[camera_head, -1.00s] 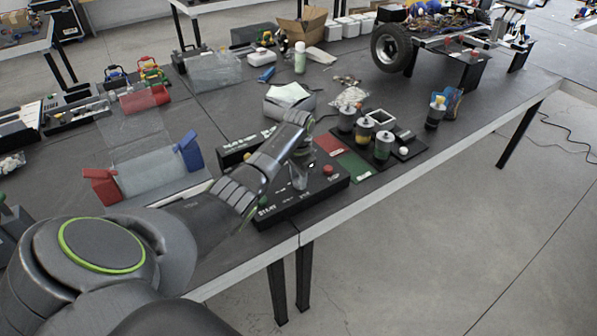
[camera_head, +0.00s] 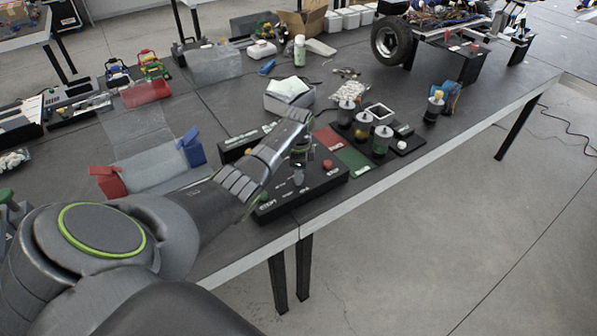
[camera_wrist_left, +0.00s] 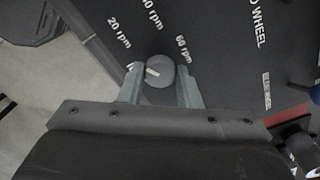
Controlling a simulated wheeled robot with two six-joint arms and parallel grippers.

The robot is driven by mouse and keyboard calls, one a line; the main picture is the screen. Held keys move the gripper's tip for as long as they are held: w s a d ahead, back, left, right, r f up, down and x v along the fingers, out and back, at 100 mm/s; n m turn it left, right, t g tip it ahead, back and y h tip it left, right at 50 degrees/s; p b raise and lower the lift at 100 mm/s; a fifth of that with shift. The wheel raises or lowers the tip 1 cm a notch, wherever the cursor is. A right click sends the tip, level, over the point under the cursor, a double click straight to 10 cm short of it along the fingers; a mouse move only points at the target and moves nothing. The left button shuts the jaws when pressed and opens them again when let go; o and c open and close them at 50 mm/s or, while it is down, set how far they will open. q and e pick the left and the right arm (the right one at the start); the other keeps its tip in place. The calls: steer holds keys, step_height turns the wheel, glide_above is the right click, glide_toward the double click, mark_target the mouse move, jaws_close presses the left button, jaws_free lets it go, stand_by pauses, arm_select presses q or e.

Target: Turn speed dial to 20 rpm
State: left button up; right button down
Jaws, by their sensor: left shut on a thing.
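The black control box (camera_head: 330,178) lies near the table's front edge, with a red button (camera_head: 327,164) on top. My left gripper (camera_head: 298,178) reaches down onto it. In the left wrist view, the round grey speed dial (camera_wrist_left: 161,68) sits between the two fingers of my left gripper (camera_wrist_left: 160,88), which is shut on it. The dial's white pointer mark points left and slightly up. The "20 rpm" label (camera_wrist_left: 119,32) is at its upper left and the "60 rpm" label (camera_wrist_left: 183,49) at its upper right. A label left of the dial is partly hidden by a finger. My right gripper is out of view.
A green mat (camera_head: 353,159) and a dark tray with several small motor-like canisters (camera_head: 362,127) lie right of the box. A grey bin (camera_head: 289,98) stands behind it. A clear sheet with red and blue (camera_head: 191,147) end blocks lies to the left.

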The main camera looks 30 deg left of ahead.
arm_select(q)
steer(key=shift+w+r, duration=0.1)
stand_by(0.3)
steer(key=o, duration=1)
step_height(320, 180, up, 17)
steer(key=shift+r, duration=0.2)
